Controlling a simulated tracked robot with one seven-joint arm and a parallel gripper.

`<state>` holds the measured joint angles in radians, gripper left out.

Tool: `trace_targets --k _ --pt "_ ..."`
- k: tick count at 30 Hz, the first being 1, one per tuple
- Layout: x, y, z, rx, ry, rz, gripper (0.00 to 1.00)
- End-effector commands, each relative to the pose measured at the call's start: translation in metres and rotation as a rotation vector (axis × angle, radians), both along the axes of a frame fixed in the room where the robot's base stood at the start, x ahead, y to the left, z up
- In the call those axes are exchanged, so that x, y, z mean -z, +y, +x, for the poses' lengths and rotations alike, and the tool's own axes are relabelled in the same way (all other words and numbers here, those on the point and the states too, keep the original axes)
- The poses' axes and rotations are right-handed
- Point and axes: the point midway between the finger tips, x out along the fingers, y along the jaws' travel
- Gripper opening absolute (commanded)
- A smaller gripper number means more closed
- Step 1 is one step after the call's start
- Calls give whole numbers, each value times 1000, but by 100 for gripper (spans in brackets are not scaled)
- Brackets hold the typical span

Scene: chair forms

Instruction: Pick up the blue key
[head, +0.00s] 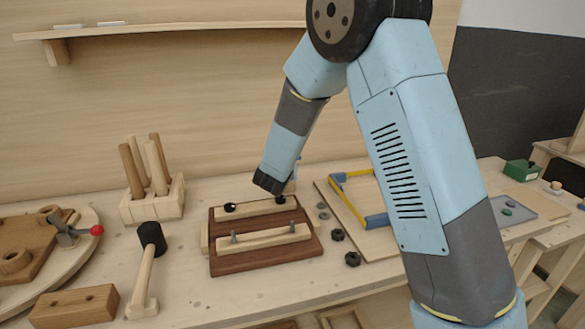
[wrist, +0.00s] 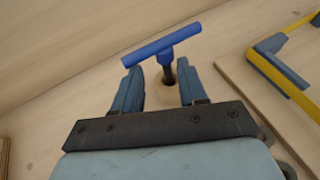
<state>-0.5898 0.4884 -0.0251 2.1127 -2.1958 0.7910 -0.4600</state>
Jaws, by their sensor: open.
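The blue key is a T-shaped tool with a blue crossbar (wrist: 162,45) and a dark shaft. The fingers look apart from the key.
A yellow and blue frame (head: 348,205) on a pale panel stands to the right. A mallet (head: 148,262), a wooden block with upright handles (head: 152,205) and a round board with a red-knobbed clamp (head: 75,235) are to the left. A wall shelf (head: 160,30) is above.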

Motion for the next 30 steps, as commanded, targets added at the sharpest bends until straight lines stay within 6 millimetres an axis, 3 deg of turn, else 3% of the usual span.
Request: trace_targets --k 12,19,30 --pt "21 -12 41 2 1 -1 42" --pt "22 -13 43 1 1 0 42" --pt "21 -13 42 2 1 0 6"
